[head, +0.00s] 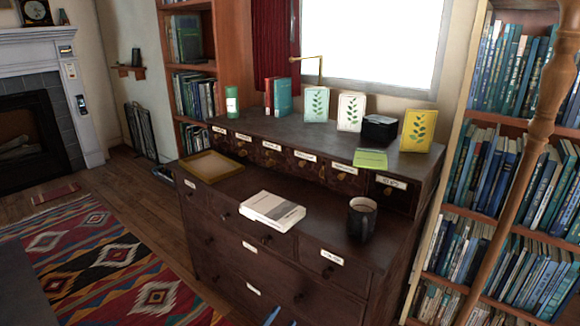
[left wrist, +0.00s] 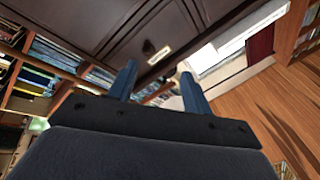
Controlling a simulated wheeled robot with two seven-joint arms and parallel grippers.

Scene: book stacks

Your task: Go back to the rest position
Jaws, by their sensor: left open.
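My left gripper (head: 276,317) shows only as blue fingertips at the bottom edge of the head view, in front of the dark wooden cabinet (head: 325,262). In the left wrist view my left gripper (left wrist: 158,85) has its two blue fingers apart with nothing between them. Dark drawer fronts with a pale label (left wrist: 159,55) lie beyond the fingers, and no contact with them shows. My right gripper is in neither view.
The cabinet's lower ledge holds a white book (head: 272,211), a dark mug (head: 361,219) and a wooden tray (head: 211,166). Books, a green can (head: 231,102) and a black box (head: 379,129) stand on top. A full bookshelf (head: 505,150) stands right; a patterned rug (head: 105,262) lies left.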

